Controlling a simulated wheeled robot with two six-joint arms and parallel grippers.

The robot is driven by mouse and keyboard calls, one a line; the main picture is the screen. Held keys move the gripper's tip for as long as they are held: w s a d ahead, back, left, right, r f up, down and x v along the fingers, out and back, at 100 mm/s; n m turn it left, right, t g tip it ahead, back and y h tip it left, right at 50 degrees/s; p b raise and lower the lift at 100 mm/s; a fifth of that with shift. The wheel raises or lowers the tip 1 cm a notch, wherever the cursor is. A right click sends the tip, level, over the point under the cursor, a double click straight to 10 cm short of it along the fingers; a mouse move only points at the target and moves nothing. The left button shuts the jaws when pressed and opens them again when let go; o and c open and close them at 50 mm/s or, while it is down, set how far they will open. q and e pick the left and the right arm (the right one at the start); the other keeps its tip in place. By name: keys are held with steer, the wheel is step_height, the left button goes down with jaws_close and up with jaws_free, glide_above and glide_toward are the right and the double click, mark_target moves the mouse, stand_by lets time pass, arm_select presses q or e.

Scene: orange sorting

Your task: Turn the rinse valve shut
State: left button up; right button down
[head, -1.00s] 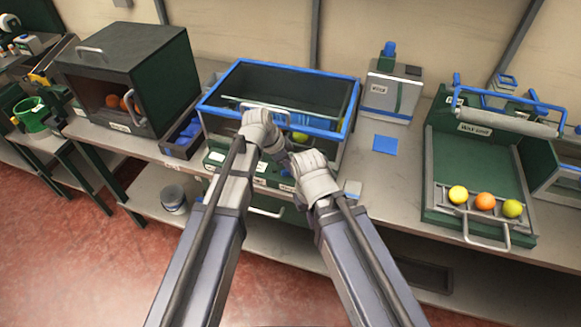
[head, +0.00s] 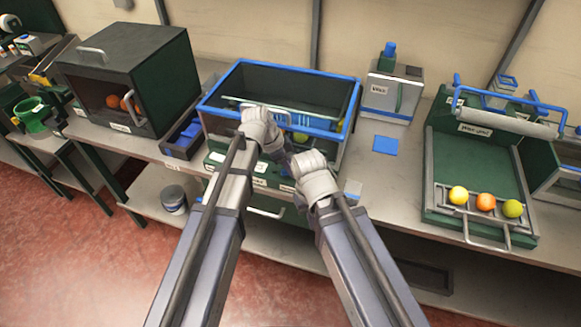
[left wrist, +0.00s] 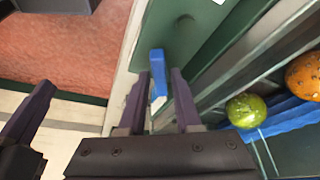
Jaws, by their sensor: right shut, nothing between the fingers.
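In the left wrist view a blue lever (left wrist: 157,62), which I take to be the rinse valve's handle, stands by a dark green panel (left wrist: 180,35). My left gripper (left wrist: 160,82) has one finger on each side of this lever. I cannot tell whether the fingers press on it. In the head view the left fingers and the lever are hidden behind my left wrist, at the front of the blue-rimmed tank. My right gripper (head: 285,149) is shut and empty just right of my left wrist, partly hidden by its own wrist.
The blue-rimmed tank (head: 228,73) holds fruit; a green one (left wrist: 246,110) and an orange one (left wrist: 303,76) show close by. A dark box (head: 130,50) stands left. A green tray (head: 480,165) with three fruits is right. A blue square (head: 385,145) lies on the bench.

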arm_select(q)
steer(key=shift+o, duration=1.1)
steer(key=p+v, duration=0.7)
steer(key=v, duration=0.1)
steer(key=shift+f, duration=0.1)
steer(key=shift+c, duration=0.2)
